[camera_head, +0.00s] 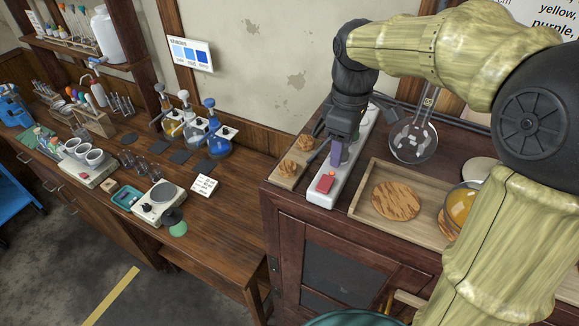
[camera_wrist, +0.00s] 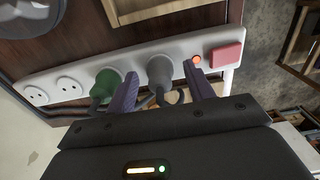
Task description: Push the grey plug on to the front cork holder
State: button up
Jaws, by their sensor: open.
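The grey plug (camera_wrist: 160,70) sits in a socket of the white power strip (camera_wrist: 72,82), with its cord curling below it in the wrist view. My gripper (camera_wrist: 160,90) is open, its purple fingers on either side of the plug with gaps showing. In the head view my gripper (camera_head: 337,154) points down over the front part of the strip (camera_head: 321,196) and hides the grey plug. A light wooden board (camera_head: 283,183) left of the strip carries a front cork piece (camera_head: 288,168) and a rear cork piece (camera_head: 304,143).
A green plug (camera_wrist: 106,82) sits beside the grey one. The strip has a lit orange lamp (camera_wrist: 197,59) and a red switch (camera_wrist: 226,56).

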dwell(0.7)
grip_shut()
jog(key=shift+s+r+p, duration=0.1)
jog(key=shift+r+p, duration=0.55)
jog(key=shift+p, duration=0.15)
jog(key=shift+r+p, duration=2.25)
jog(key=shift+r, duration=0.15)
